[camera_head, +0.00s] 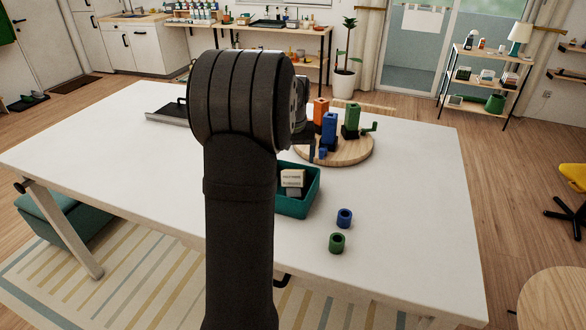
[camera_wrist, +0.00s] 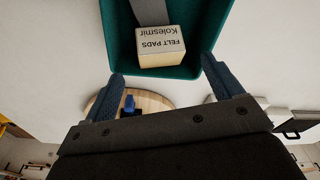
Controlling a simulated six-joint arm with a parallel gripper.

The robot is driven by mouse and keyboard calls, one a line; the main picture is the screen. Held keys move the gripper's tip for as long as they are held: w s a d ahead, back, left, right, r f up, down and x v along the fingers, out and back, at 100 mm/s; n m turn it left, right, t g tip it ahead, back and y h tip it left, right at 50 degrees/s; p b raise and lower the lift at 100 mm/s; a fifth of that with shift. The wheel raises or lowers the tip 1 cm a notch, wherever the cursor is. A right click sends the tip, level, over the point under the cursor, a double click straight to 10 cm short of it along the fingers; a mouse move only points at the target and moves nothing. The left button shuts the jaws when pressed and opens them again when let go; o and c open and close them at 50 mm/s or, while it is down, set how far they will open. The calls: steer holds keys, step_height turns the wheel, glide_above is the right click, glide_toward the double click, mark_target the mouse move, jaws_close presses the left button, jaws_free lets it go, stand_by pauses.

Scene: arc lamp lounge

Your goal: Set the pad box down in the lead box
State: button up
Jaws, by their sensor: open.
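The pad box (camera_wrist: 160,45), cream with "FELT PADS" on its label, is inside the teal open-topped box (camera_wrist: 197,70), close to one wall. In the head view the pad box (camera_head: 292,177) also shows in the teal box (camera_head: 297,207) on the table. I take the teal box to be the lead box. My gripper (camera_wrist: 163,70) is open, its blue-grey fingers apart on either side of the pad box's near end in the picture. I see no grip on it. In the head view my arm hides most of the gripper.
A grey item (camera_wrist: 150,10) lies beside the pad box. A round wooden board (camera_head: 345,158) with orange, blue and green pieces stands behind. Blue (camera_head: 344,218) and green (camera_head: 337,243) rings lie at right. A dark grey tray (camera_head: 168,113) is at far left. The table's right side is clear.

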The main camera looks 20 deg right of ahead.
mark_target(293, 172)
steer(key=r, duration=0.5)
steer(key=shift+s+a, duration=0.1)
steer(key=shift+s, duration=0.2)
steer(key=f, duration=0.4)
steer(key=w+f, duration=0.1)
steer(key=f, duration=0.7)
steer(key=shift+w+d+f, duration=0.15)
steer(key=shift+d+f, duration=0.1)
steer(key=shift+f, duration=0.1)
step_height(293, 172, up, 3)
steer(key=shift+f, duration=0.1)
steer(key=shift+r, duration=0.7)
steer(key=shift+f, duration=0.1)
